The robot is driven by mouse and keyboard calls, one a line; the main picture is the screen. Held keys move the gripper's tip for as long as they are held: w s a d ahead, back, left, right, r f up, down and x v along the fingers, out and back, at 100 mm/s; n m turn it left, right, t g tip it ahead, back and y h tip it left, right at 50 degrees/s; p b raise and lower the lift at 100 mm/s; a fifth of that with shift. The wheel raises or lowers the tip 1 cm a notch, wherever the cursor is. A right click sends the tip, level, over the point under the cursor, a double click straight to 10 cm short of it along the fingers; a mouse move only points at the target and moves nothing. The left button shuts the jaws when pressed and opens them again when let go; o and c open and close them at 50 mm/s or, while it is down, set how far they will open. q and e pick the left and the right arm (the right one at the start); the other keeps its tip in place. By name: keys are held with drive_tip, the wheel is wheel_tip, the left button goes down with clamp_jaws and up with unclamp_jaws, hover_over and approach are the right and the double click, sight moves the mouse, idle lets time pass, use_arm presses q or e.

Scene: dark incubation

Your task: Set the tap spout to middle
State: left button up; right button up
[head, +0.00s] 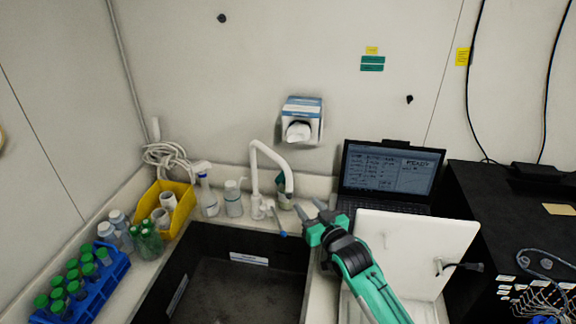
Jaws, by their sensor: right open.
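The white tap (262,208) stands on the ledge behind the dark sink (235,280). Its spout (273,155) rises, arches over to the right and comes down with its outlet (289,193) over the ledge on the right side, not over the sink's centre. A small lever with a blue tip (282,233) sticks out at the tap's base. My right gripper (308,208) is open and empty, just right of and below the spout outlet. The fingers point towards the tap; whether they touch the spout I cannot tell. My left gripper is not in view.
Bottles (208,196) stand left of the tap, beside a yellow bin (180,206). A blue rack (95,285) with green-capped tubes is at the left. A laptop (390,172) and a white panel (420,250) are at the right. The sink is empty.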

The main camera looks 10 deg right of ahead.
sight(291, 183)
drive_tip(key=b+x, duration=0.6)
drive_tip(key=x, duration=0.6)
drive_tip(key=shift+w+r, duration=0.15)
drive_tip(key=shift+w, duration=0.1)
drive_tip(key=shift+b+x, duration=0.45)
drive_tip(key=shift+x, duration=0.35)
drive_tip(key=shift+r, duration=0.15)
clamp_jaws()
